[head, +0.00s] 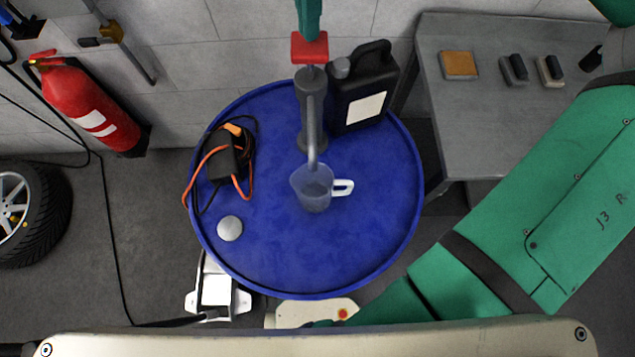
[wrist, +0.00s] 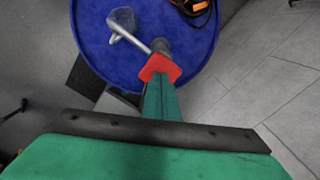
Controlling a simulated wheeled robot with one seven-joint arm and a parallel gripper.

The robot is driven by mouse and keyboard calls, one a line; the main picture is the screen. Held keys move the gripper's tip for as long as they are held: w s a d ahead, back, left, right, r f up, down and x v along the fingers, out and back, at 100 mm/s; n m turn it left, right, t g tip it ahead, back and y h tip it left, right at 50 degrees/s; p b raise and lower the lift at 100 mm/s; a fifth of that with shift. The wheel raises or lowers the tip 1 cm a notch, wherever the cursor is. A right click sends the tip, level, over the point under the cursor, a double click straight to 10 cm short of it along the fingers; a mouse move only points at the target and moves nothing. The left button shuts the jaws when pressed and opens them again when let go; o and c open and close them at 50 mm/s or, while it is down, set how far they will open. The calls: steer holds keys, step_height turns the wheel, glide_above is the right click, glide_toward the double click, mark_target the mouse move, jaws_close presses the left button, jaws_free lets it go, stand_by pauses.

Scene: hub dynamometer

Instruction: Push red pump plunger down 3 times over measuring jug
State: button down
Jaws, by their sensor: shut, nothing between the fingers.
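The red pump plunger (head: 309,47) tops a grey pump (head: 312,110) standing on a blue drum (head: 260,265); a short length of rod shows beneath the red cap. The pump's spout reaches forward over a clear measuring jug (head: 314,190) with a white handle. My green gripper (head: 308,30) is shut and empty, with its tip at the top of the red cap. In the wrist view my gripper (wrist: 158,86) meets the near edge of the red plunger (wrist: 160,67). I cannot tell whether they touch. The jug (wrist: 122,22) also shows there.
A black canister (head: 362,95) stands right beside the pump. A black device with orange cables (head: 228,160) and a round silver cap (head: 230,228) lie on the drum's left side. A grey bench (head: 480,120) is at right; a red extinguisher (head: 85,105) hangs at left.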

mark_target(310, 52)
steer(key=shift+f, duration=0.15)
steer(key=shift+f, duration=3)
steer(key=shift+s+f, duration=0.1)
steer(key=shift+f, duration=0.05)
steer(key=shift+w+r, duration=0.2)
steer(key=shift+r, duration=3)
steer(key=shift+s+r, duration=0.1)
